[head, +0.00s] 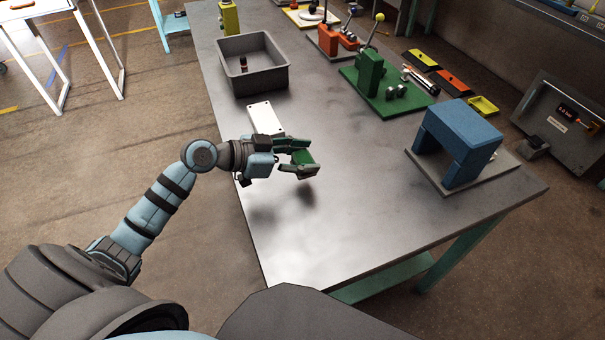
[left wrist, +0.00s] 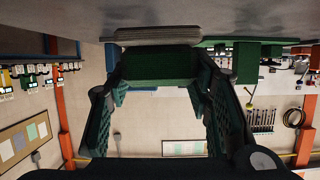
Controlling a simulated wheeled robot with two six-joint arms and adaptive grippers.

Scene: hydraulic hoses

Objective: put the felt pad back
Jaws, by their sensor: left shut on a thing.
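My left gripper (head: 299,163) is shut on a small dark green pad, which I take to be the felt pad (head: 304,157). The pad also shows in the left wrist view (left wrist: 160,63), between the two fingers. In the head view the gripper holds it above the bare metal table, with a shadow on the top below. A white rectangular plate (head: 266,118) lies on the table just behind the gripper. My right gripper is in neither view.
A grey open bin (head: 252,85) with a small dark item stands behind the plate on the table (head: 350,215). A blue arch block (head: 460,140) stands on a grey plate at right. A green lever fixture (head: 372,75) and an orange one (head: 330,38) stand further back. The table's middle is clear.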

